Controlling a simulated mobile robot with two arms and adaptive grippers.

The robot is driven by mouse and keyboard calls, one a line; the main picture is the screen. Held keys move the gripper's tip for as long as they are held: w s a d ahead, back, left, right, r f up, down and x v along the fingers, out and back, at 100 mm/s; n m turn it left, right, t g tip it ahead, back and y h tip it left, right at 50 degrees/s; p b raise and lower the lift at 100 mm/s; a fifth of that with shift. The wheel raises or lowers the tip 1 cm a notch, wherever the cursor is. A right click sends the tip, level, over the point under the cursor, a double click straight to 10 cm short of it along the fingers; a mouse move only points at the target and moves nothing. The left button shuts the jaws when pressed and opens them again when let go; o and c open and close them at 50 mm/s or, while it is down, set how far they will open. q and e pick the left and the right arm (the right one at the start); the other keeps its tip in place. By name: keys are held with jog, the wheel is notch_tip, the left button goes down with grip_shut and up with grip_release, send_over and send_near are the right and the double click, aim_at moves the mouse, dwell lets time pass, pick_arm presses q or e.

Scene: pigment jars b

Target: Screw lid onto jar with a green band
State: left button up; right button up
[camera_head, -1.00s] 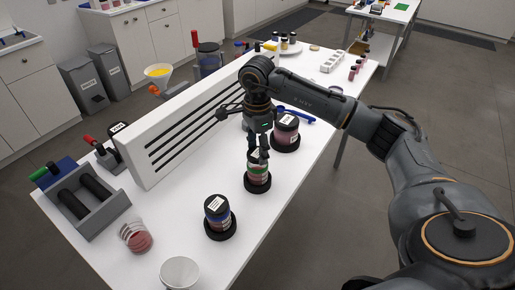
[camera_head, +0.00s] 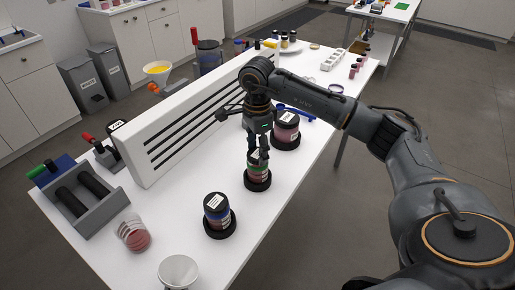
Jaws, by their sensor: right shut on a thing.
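The jar with a green band (camera_head: 257,171) stands upright in a black round holder (camera_head: 257,183) near the middle of the table's right edge. My right gripper (camera_head: 258,154) points down over this jar and is shut on a black lid (camera_head: 260,157) with a pale label. The lid is at the jar's mouth; the fingers partly hide it, and I cannot tell how far it is seated. My left gripper is not in view.
A jar with a blue band and black lid (camera_head: 217,209) stands nearer, and a larger pink jar (camera_head: 286,130) stands just behind. A white slotted panel (camera_head: 205,115) rises on the left.

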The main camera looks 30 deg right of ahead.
jog(key=shift+f+b, duration=0.25)
jog(key=shift+b, duration=0.05)
jog(key=o, duration=1.1)
jog(key=shift+c, duration=0.2)
